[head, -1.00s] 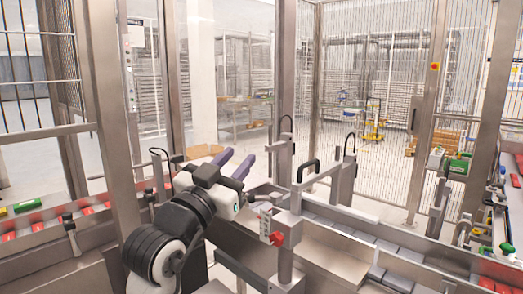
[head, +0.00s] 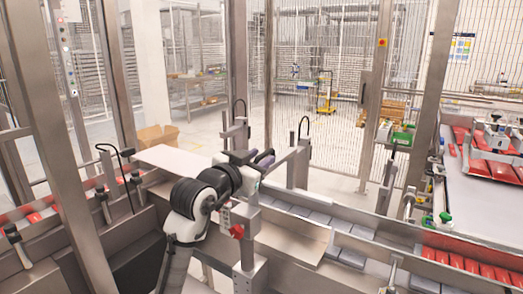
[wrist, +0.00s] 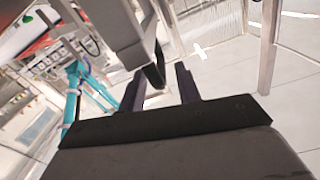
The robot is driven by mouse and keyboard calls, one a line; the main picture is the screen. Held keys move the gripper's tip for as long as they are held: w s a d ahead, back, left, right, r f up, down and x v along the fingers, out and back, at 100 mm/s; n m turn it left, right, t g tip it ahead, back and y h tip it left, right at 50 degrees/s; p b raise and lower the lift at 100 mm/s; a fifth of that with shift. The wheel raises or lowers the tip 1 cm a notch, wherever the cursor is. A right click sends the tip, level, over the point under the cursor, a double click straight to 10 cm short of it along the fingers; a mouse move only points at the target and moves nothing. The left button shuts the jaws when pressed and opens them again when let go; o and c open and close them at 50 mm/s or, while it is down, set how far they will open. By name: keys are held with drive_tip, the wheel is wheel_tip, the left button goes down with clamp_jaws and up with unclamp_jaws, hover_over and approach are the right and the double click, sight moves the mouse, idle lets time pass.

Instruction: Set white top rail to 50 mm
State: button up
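My gripper (head: 263,158) reaches over the conveyor among the metal brackets, its purple fingers partly hidden behind my wrist. In the wrist view, my gripper (wrist: 160,92) has its two dark fingers apart. A dark curved handle end (wrist: 154,76) on a grey metal block (wrist: 120,35) shows between them; I cannot tell whether they touch it. A post with a red knob (head: 237,231) and a small white label plate (head: 226,214) stands in front of my gripper. I cannot pick out a white top rail for certain, nor read any setting.
Grey metal conveyor rails (head: 300,232) run to the right, with grey packs (head: 348,258) and red packs (head: 470,262) in the lanes. A steel frame post (head: 55,130) stands at left. A cardboard box (head: 157,136) lies behind. Upright brackets (head: 300,160) crowd my gripper's right side.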

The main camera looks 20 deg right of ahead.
drive_tip(key=shift+x, duration=0.85)
drive_tip(key=shift+c, duration=0.2)
clamp_jaws()
